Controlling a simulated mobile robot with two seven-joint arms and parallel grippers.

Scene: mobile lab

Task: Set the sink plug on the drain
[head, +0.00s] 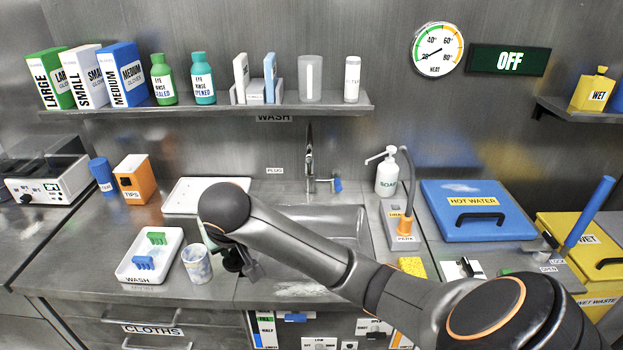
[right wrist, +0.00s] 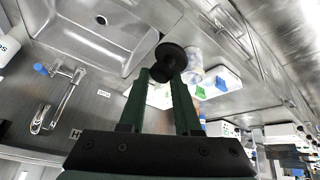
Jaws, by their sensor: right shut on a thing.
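The sink plug (right wrist: 171,57) is a black round piece with a stem, at the fingertips of my right gripper (right wrist: 164,80) in the right wrist view. The gripper's green fingers are shut on it. In the head view my right gripper (head: 240,262) hangs left of the sink, beside the marked cup, largely hidden by my own wrist. The steel sink (head: 345,218) is partly covered by my right arm. The drain (right wrist: 101,20) shows as a small round spot in the sink in the right wrist view; my arm hides it in the head view. My left gripper is not in view.
A marked white cup (head: 197,265) stands close to the gripper, with a white wash tray (head: 127,268) left of it. The faucet (head: 310,165) rises behind the sink. A soap bottle (head: 387,177) and a blue hot water lid (head: 470,222) are to the right.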

